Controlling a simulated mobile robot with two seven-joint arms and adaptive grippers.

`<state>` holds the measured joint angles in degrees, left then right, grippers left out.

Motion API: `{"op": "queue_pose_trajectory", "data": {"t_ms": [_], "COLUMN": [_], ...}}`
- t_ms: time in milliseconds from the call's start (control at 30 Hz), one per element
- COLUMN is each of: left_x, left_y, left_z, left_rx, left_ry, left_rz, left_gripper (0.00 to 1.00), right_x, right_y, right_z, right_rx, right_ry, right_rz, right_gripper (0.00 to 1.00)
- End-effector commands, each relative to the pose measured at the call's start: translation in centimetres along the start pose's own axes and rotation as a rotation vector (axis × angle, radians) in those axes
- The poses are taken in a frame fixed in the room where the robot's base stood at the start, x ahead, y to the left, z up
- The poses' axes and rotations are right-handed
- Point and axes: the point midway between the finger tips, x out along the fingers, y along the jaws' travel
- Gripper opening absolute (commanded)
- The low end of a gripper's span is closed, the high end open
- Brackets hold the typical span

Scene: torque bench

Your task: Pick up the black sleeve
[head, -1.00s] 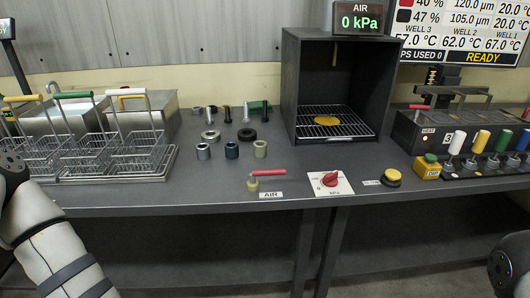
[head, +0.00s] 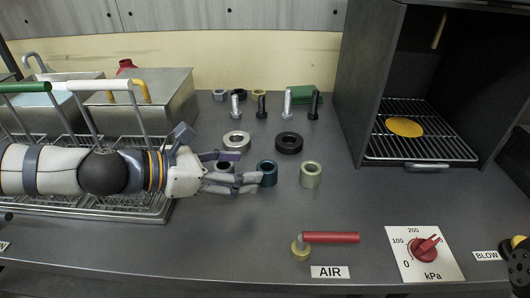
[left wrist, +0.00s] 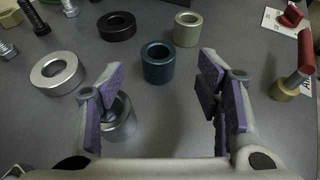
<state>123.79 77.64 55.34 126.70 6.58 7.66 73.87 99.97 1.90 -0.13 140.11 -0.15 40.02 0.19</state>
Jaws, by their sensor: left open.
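No sleeve looks plainly black; the darkest upright one is a dark teal sleeve (head: 267,173), which also shows in the left wrist view (left wrist: 157,63). It stands just beyond the fingertips of my left gripper (head: 248,168), which is open and low over the bench. A grey metal sleeve (left wrist: 119,120) stands between the spread fingers, nearer the left finger, which partly hides it; it also shows partly in the head view (head: 222,165). A pale beige sleeve (head: 311,174) stands right of the teal one. My right gripper is out of view.
A silver ring (head: 236,140) and a black ring (head: 289,143) lie behind the sleeves, with several bolts (head: 287,103) farther back. Wire baskets (head: 150,205) stand left. A red-handled AIR valve (head: 330,238) and red dial (head: 424,249) are at front. A dark chamber (head: 372,60) stands right.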

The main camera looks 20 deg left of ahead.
Motion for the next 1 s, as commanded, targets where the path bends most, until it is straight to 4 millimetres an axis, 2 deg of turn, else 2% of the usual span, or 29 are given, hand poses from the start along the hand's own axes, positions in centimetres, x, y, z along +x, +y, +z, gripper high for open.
{"op": "queue_pose_trajectory", "data": {"t_ms": [167,400,667,767,933,1000], "left_x": [2.6,6.9,7.5,7.5,7.4,7.4], "left_y": [0.0,0.7,0.8,0.8,0.7,0.7], "left_z": [-0.7,-0.3,0.1,0.1,0.0,0.1], "left_rx": [-0.001,0.0,0.001,0.001,0.001,0.002], "left_ry": [0.008,0.005,0.001,0.001,0.002,0.0], "left_rz": [-0.006,-0.005,-0.001,-0.001,-0.001,-0.001], "left_gripper": [0.59,0.59,0.59,0.41,0.03,0.0], "right_x": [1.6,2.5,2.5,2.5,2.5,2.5], "right_y": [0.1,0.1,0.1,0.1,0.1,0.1], "right_z": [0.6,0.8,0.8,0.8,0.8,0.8], "right_rx": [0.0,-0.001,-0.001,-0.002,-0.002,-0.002], "right_ry": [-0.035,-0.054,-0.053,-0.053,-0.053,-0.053], "right_rz": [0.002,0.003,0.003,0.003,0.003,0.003], "right_gripper": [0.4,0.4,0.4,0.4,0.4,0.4]}}
